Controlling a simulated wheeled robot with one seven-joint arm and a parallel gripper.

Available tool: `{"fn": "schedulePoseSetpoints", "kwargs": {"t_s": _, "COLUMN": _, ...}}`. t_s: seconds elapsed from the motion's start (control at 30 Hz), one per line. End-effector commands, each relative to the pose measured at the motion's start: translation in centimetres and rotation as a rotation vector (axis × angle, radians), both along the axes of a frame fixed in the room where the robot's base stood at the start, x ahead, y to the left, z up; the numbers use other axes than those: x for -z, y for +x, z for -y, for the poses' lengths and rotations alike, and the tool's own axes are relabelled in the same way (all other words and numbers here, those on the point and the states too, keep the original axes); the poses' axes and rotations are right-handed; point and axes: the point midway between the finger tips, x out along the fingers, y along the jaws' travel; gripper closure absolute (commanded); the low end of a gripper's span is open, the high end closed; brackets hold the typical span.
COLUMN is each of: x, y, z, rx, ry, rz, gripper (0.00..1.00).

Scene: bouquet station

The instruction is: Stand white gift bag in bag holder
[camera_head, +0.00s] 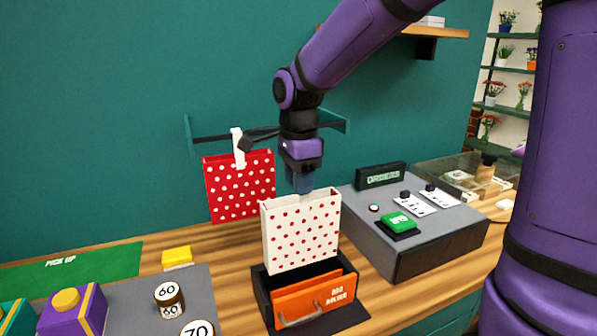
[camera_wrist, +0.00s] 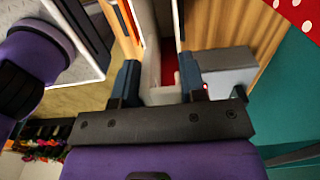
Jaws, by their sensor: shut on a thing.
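The white gift bag (camera_head: 301,236) with red dots hangs upright below my gripper (camera_head: 301,188) in the head view. My gripper is shut on the bag's top rim or handle; the exact grip is hard to see. In the wrist view my gripper (camera_wrist: 160,88) has the white bag (camera_wrist: 148,60) between its two fingers. The bag holder (camera_head: 318,299), a black tray with an orange front panel and a metal handle, is on the counter directly below. The bag's lower edge is at the holder, behind the orange panel. Whether it touches the holder's floor is hidden.
A red dotted bag (camera_head: 240,188) hangs on the wall rail at left. A grey console (camera_head: 420,236) with a green button (camera_head: 398,221) stands close on the right. A purple gift box (camera_head: 73,312), round weights (camera_head: 169,297) and a yellow block (camera_head: 177,257) are at left.

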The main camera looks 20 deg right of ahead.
Motion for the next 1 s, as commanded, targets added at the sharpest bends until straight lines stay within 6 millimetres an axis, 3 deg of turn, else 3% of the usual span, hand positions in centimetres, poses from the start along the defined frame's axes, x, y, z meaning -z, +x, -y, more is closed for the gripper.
{"fn": "schedulePoseSetpoints", "kwargs": {"t_s": 1.0, "x": 6.1, "y": 0.0, "z": 0.0, "rx": 0.000, "ry": 0.000, "rz": -0.002, "gripper": 0.99}}
